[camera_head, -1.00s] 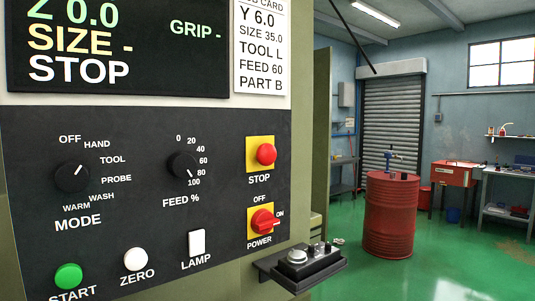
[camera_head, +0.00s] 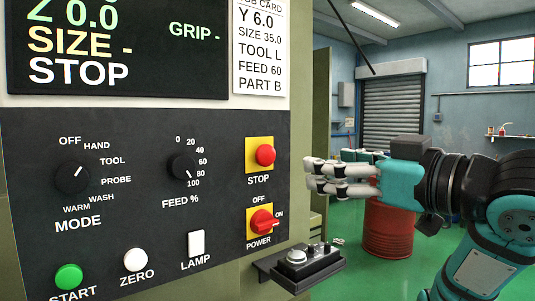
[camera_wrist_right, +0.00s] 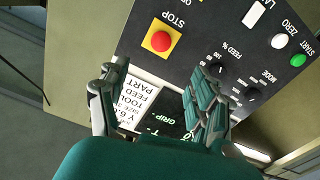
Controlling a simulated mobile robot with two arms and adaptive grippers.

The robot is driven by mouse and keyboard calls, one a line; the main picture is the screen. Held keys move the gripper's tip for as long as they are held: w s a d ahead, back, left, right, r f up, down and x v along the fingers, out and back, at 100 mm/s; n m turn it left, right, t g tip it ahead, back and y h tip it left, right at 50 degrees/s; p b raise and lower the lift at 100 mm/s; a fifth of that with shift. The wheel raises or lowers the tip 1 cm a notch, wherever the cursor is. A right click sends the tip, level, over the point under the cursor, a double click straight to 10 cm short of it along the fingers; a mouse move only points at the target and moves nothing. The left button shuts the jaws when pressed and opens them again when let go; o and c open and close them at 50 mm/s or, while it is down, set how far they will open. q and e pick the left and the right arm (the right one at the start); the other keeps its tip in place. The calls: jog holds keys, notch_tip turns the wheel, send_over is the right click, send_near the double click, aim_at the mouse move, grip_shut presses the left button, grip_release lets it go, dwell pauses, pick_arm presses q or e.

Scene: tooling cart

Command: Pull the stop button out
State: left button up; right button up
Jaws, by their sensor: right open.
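The stop button (camera_head: 265,155) is a round red knob on a yellow square plate, at the upper right of the dark control panel (camera_head: 110,225). The word STOP is printed below it, and the screen also reads STOP. My right gripper (camera_head: 312,176) is open and empty to the right of the button, with its fingers pointing left toward the panel and a gap between them. In the right wrist view the stop button (camera_wrist_right: 162,41) lies beyond the open fingers (camera_wrist_right: 160,95), clear of both. My left gripper is out of view.
The red power knob (camera_head: 262,221) is below the stop button. A small shelf with a control box (camera_head: 298,262) juts out below my right gripper. A red barrel (camera_head: 388,235) stands farther back.

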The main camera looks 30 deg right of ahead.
aim_at(268, 154)
jog(key=w+p, duration=0.1)
jog(key=w, duration=0.4)
jog(key=w+a+p, duration=0.1)
jog(key=w, duration=0.5)
jog(key=w+p, duration=0.1)
jog(key=w, duration=0.4)
jog(key=shift+w+a, duration=0.15)
jog(key=shift+a, duration=0.05)
jog(key=c, duration=1.2)
jog(key=shift+s+f, duration=0.1)
jog(key=shift+s, duration=0.35)
jog(key=shift+c, duration=0.5)
jog(key=o, duration=1.3)
jog(key=shift+s, duration=0.15)
